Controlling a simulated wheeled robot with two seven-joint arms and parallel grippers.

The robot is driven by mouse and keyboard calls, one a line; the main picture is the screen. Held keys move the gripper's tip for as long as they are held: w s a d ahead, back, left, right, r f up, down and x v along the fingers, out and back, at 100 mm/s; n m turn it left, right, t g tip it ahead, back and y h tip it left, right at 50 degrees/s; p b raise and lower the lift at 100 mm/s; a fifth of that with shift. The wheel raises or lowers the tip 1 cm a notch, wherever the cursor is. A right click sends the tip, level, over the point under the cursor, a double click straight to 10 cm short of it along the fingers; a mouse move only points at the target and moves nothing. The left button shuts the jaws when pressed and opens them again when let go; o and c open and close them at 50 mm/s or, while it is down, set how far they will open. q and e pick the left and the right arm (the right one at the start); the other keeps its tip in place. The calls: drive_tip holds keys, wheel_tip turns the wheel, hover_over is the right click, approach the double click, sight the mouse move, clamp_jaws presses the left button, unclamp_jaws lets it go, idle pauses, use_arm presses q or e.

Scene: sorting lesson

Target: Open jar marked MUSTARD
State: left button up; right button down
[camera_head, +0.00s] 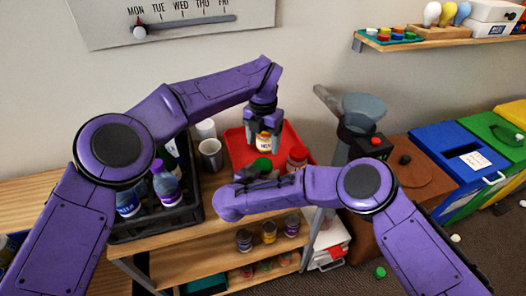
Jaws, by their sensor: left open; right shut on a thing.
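A jar with a white label and yellow-orange colouring (265,145) is upright at the red tray (236,148); its lettering is too small to read surely. My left gripper (264,128) points down from above with open fingers around the jar's top, hiding its lid. My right gripper (262,179) is low at the tray's front edge, below a green-lidded jar (263,163), and appears shut on it. The contact and most of that jar's body are hidden. A red-lidded jar (298,155) stands to the right in the tray.
A black crate (190,218) with bottles is at left. A steel cup (210,150) and a white cup (206,128) stand beside the tray. A grey machine (362,110) is at right, near the coloured bins. Several jars stand on the lower shelf (262,259).

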sight(263, 163)
use_arm(q)
drive_tip(key=m, duration=0.6)
use_arm(e)
drive_tip(key=shift+f, duration=0.1)
use_arm(q)
drive_tip(key=m, duration=0.6)
drive_tip(key=shift+m, duration=0.4)
drive_tip(key=m, duration=1.3)
use_arm(e)
drive_tip(key=shift+s, duration=0.1)
use_arm(q)
drive_tip(key=shift+f+m, duration=0.1)
drive_tip(key=shift+m, duration=0.3)
wheel_tip(263, 163, down, 8)
drive_tip(key=shift+r, duration=0.15)
drive_tip(key=c, duration=0.9)
drive_tip(key=o, duration=1.2)
drive_tip(key=shift+r, duration=0.1)
